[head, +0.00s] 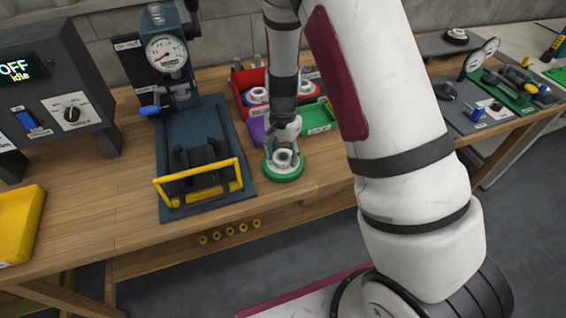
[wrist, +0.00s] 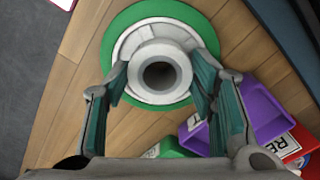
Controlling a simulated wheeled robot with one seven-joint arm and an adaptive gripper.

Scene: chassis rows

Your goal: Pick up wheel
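A round wheel (head: 284,166) with a green rim and a pale raised hub lies flat on the wooden bench, near its front edge. It also shows in the wrist view (wrist: 161,73), where the hub's dark bore faces the camera. My gripper (head: 284,146) points down over it. In the wrist view my gripper's (wrist: 160,78) fingers are spread, one on each side of the hub, with the hub between the tips. Whether the pads touch the hub I cannot tell.
A red bin (head: 239,91) holding wheels, a purple bin (head: 256,130) and a green bin (head: 321,119) stand just behind the wheel. A blue press (head: 240,150) with a yellow handle stands left. A yellow tray (head: 18,225) lies far left.

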